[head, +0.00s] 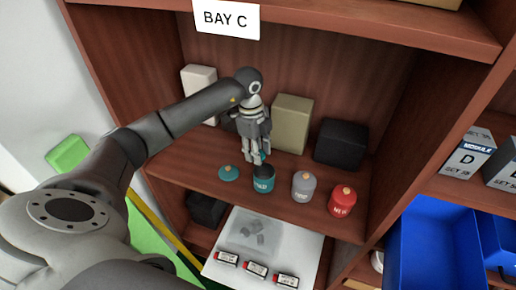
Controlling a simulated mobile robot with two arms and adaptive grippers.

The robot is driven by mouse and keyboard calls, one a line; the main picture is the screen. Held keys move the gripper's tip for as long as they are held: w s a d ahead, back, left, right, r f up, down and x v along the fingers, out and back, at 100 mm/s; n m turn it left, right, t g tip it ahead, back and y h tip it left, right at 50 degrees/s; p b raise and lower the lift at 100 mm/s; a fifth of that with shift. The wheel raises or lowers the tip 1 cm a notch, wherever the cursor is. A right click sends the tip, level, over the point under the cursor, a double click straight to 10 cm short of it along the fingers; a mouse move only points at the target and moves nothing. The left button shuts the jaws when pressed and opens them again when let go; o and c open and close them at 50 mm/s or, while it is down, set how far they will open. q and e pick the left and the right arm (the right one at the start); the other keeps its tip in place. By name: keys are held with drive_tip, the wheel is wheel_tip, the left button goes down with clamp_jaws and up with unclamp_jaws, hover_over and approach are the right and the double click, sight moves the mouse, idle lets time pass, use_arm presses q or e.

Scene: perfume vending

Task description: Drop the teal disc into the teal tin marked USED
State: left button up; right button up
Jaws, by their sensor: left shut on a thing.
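The teal tin (263,184) stands on the shelf with white lettering too small to read surely. Its top is open and dark inside. A teal lid with a small knob (229,173) lies on the shelf just left of it. My left gripper (258,160) points down right above the tin's mouth. It is shut on the teal disc (264,155), of which only a sliver of teal shows beside the fingers. I cannot tell whether the fingertips are above the rim or just inside it. My right gripper is not in view.
A grey tin (303,187) and a red tin (342,201), both lidded, stand to the right. White, beige (291,124) and black (341,144) boxes stand behind. Below is a white board (300,247) with small labelled items. A blue bin (432,245) is at lower right.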

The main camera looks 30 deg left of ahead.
use_arm(q)
drive_tip(key=shift+f, duration=0.3)
drive_tip(key=shift+d+r, duration=0.1)
drive_tip(key=o, duration=0.8)
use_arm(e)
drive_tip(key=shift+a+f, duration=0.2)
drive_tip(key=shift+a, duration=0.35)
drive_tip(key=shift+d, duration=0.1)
use_arm(q)
drive_tip(key=r, duration=0.4)
drive_tip(key=a+r, duration=0.1)
drive_tip(key=r, duration=0.7)
drive_tip(key=shift+a, duration=0.25)
drive_tip(key=shift+f, duration=0.1)
